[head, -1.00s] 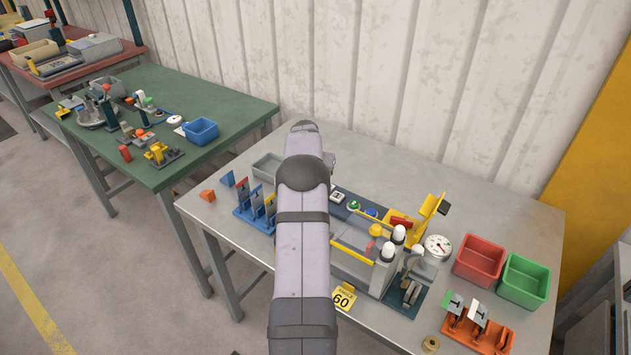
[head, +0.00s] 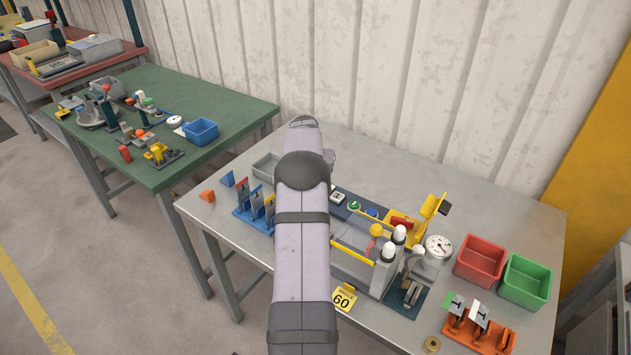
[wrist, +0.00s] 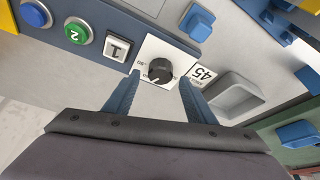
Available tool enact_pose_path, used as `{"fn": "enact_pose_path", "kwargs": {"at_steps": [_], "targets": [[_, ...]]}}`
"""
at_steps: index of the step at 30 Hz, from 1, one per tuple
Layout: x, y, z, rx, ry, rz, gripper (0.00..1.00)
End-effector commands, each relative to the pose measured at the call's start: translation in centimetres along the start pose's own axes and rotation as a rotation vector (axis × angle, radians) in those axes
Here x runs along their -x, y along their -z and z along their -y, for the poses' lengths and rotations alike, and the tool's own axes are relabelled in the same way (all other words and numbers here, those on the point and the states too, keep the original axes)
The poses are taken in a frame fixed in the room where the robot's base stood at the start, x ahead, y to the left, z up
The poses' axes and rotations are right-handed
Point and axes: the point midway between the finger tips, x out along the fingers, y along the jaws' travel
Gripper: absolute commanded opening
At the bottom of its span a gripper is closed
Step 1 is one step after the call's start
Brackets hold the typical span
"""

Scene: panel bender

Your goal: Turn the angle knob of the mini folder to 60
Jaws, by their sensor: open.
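A 90 mark shows at the plate's left; the rest of the scale and the pointer are too small to read surely. My gripper (wrist: 160,82) is open, its two blue fingers on either side of the knob, with gaps to it. I cannot tell the depth between fingertips and knob. In the head view the mini folder (head: 352,268) is partly hidden by my arm, and the knob is not visible. A yellow 60 tag (head: 343,300) stands at its front.
Red (head: 479,260) and green bins (head: 525,280) stand at the table's right.

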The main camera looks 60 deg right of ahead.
Motion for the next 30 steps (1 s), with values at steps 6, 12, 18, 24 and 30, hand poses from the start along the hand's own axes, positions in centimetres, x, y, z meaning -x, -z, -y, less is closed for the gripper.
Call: {"fn": "enact_pose_path", "kwargs": {"at_steps": [6,12,18,24,30], "targets": [[2.7,0.0,0.1,0.000,0.001,-0.003,0.50],[4.8,0.0,0.1,0.000,0.001,-0.002,0.50],[5.7,0.0,0.1,0.000,0.001,0.000,0.50],[5.7,0.0,0.0,0.000,0.000,0.000,0.50],[6.1,-0.1,0.6,0.041,-0.001,-0.010,0.50]]}}
